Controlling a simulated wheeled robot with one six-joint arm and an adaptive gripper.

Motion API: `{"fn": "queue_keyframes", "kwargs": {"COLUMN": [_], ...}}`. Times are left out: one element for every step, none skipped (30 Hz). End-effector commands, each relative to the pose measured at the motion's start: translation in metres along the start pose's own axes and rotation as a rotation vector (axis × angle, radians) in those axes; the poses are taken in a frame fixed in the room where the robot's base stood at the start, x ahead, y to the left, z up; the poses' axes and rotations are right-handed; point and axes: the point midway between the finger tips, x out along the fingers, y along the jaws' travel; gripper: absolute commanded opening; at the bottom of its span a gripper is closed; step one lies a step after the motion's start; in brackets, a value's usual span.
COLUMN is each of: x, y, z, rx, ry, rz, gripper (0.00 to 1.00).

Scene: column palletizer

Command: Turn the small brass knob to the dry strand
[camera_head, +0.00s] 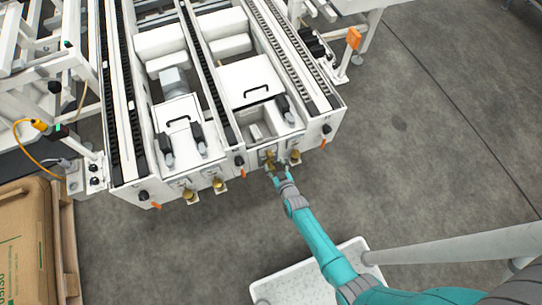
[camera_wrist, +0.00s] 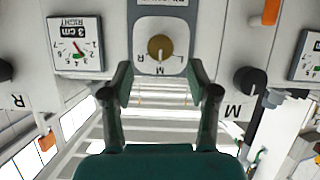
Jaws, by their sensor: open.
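A small round brass knob (camera_wrist: 160,47) sits on a white plate in the wrist view, with a letter M just below it. A label above the plate is cut off and too small to read. My gripper (camera_wrist: 160,82) is open, its two dark fingers apart on either side below the knob, with nothing between them. In the head view my gripper (camera_head: 281,172) is at the front of the white machine, close to a brass knob (camera_head: 268,157). Another brass knob (camera_head: 295,156) is just to its right.
A dial gauge (camera_wrist: 76,45) is left of the knob in the wrist view, and a black knob (camera_wrist: 249,80) is to the right. More brass knobs (camera_head: 217,184) line the machine front. A cardboard box (camera_head: 28,245) stands at lower left. The floor at right is clear.

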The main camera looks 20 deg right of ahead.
Motion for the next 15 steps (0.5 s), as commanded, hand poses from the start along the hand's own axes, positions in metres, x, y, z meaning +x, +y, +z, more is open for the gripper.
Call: {"fn": "queue_keyframes", "kwargs": {"x": [0.008, 0.013, 0.017, 0.022, 0.025, 0.030, 0.034, 0.037, 0.041, 0.044, 0.046, 0.049, 0.051, 0.053, 0.055], "y": [0.000, 0.000, 0.000, 0.000, 0.000, 0.000, 0.000, 0.000, 0.000, 0.000, 0.000, 0.000, 0.000, 0.000, 0.000], "z": [-0.001, -0.001, -0.001, -0.001, -0.001, -0.001, -0.001, -0.001, -0.001, -0.001, 0.000, 0.000, -0.001, 0.000, 0.000], "rx": [0.000, 0.000, 0.000, 0.000, 0.000, 0.000, 0.000, 0.000, 0.000, 0.000, 0.000, 0.000, 0.000, 0.000, 0.000], "ry": [0.000, 0.000, 0.000, 0.001, 0.001, 0.000, 0.000, 0.000, 0.001, 0.000, 0.000, -0.001, 0.000, 0.000, 0.000], "rz": [0.000, 0.000, 0.000, 0.000, 0.000, 0.000, 0.000, 0.000, 0.000, 0.000, 0.000, 0.000, 0.000, 0.000, 0.000], "gripper": [0.60, 0.60, 0.60, 0.60, 0.60, 0.60, 0.60, 0.60, 0.60, 0.60, 0.60, 0.60, 0.60, 0.60, 0.60]}}
